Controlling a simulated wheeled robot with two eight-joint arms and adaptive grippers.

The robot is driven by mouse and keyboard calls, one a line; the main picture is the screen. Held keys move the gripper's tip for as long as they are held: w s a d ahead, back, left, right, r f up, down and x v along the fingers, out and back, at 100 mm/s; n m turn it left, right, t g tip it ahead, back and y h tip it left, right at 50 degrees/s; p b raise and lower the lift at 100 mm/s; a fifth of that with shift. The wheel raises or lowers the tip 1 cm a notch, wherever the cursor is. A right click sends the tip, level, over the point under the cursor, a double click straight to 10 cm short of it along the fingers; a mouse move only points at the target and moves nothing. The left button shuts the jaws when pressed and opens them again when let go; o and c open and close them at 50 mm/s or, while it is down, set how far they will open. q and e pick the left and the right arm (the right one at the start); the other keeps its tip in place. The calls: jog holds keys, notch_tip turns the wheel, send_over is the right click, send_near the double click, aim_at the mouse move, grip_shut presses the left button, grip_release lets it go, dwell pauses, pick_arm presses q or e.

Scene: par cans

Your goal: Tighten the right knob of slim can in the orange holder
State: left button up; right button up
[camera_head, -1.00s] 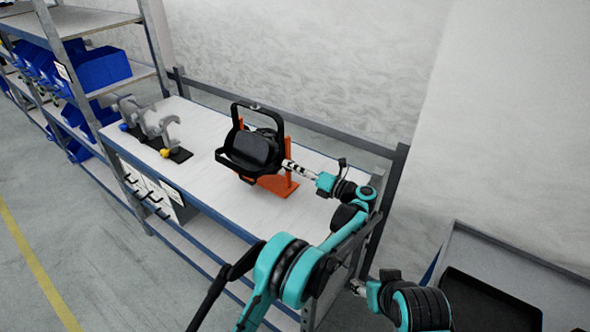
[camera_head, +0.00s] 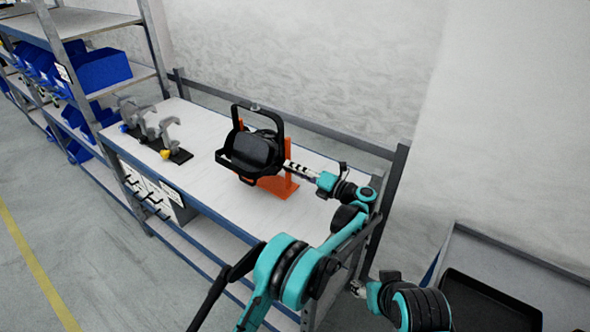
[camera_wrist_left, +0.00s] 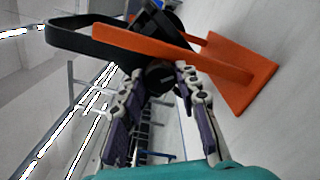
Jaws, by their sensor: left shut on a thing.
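The black slim can (camera_head: 252,150) sits in the orange holder (camera_head: 276,184) on the workbench, with its black yoke raised around it. The holder also shows in the left wrist view (camera_wrist_left: 230,70). My left gripper (camera_head: 289,165) reaches the can's right side. In the left wrist view, the left gripper's fingers (camera_wrist_left: 160,76) are shut on a round black knob (camera_wrist_left: 160,79) beside the orange upright. My right gripper (camera_head: 357,288) is low at the bench's right end, small and partly hidden, away from the can.
Grey clamps (camera_head: 158,130) with yellow and blue knobs stand on the left of the workbench (camera_head: 205,135). Shelves with blue bins (camera_head: 100,68) are at the far left. A grey cart with a black tray (camera_head: 490,300) stands at the lower right. A rail runs behind the bench.

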pick_arm(q)
jog(key=m, duration=1.5)
dwell(0.5)
jog(key=o, duration=1.2)
jog(key=shift+f, duration=0.1)
jog(key=shift+c, duration=0.2)
